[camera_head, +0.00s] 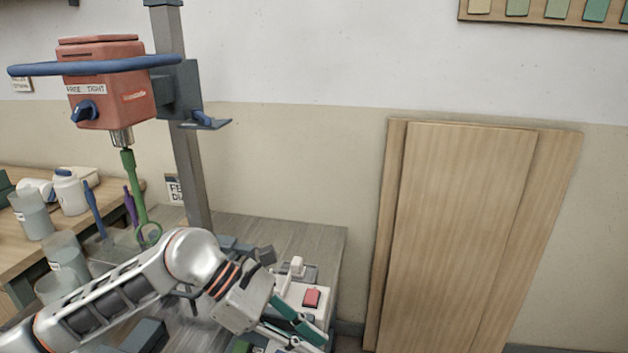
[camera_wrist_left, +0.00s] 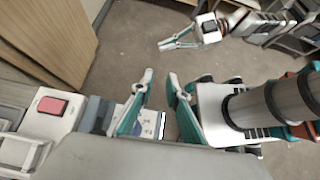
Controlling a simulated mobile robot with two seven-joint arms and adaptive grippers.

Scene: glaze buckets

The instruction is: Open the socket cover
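My left gripper (camera_head: 312,341) is over the front right of the bench, beside a white unit with a red button (camera_head: 311,298). In the left wrist view the two teal fingers of this gripper (camera_wrist_left: 160,82) stand apart with nothing gripped between them. The red button (camera_wrist_left: 52,106) is to their left there. A white part (camera_head: 297,266) on a grey plate sits behind the button; I cannot tell whether it is the socket cover. My right gripper (camera_wrist_left: 166,45) hangs over the floor in the left wrist view, apart from the bench; its finger gap is unclear.
A red mixer (camera_head: 108,85) with a blue bar hangs on a grey post (camera_head: 187,150). Clear buckets (camera_head: 66,255) and a white jar (camera_head: 70,192) stand at the left. A wooden panel (camera_head: 470,230) leans on the wall at right. The floor (camera_wrist_left: 125,60) between is clear.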

